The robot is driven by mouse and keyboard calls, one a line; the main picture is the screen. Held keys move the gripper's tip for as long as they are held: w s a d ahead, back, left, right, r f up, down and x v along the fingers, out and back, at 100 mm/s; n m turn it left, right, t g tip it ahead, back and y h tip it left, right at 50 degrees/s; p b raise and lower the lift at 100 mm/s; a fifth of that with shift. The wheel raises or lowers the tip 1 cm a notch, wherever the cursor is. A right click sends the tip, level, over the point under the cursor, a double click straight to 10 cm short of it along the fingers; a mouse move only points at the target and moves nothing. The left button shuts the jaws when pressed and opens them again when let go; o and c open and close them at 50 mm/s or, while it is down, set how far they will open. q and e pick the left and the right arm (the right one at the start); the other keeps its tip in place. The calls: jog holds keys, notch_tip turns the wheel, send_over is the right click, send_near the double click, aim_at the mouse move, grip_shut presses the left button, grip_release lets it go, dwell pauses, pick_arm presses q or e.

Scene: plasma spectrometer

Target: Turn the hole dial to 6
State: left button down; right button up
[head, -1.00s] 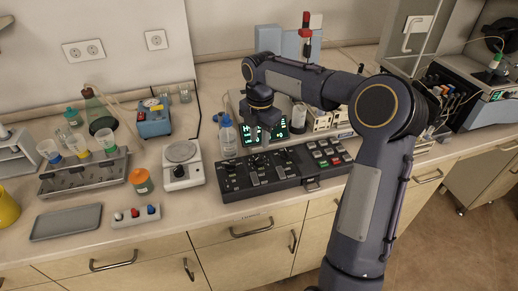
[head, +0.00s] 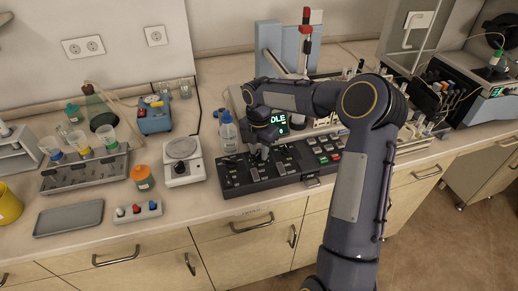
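The black control panel (head: 229,189) lies on the bench in front of the instrument, with several dark dials or levers on its left and middle parts. I cannot tell which is the hole dial or read its setting. Behind it a dark display (head: 277,122) shows green letters ending in "OLE" and a digit below, partly covered by my arm. My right gripper (head: 265,154) points down at the middle-left of the panel, at or just above a control there. Its fingers are small and dark, so its opening and any contact are unclear. My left gripper is not in view.
A wash bottle (head: 228,135) stands close left of my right gripper. A white balance (head: 183,169) and an orange-capped jar (head: 143,178) stand further left. Red and green buttons (head: 330,157) are on the panel's right part. A grey tray (head: 68,219) lies at front left.

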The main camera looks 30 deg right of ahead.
grip_shut()
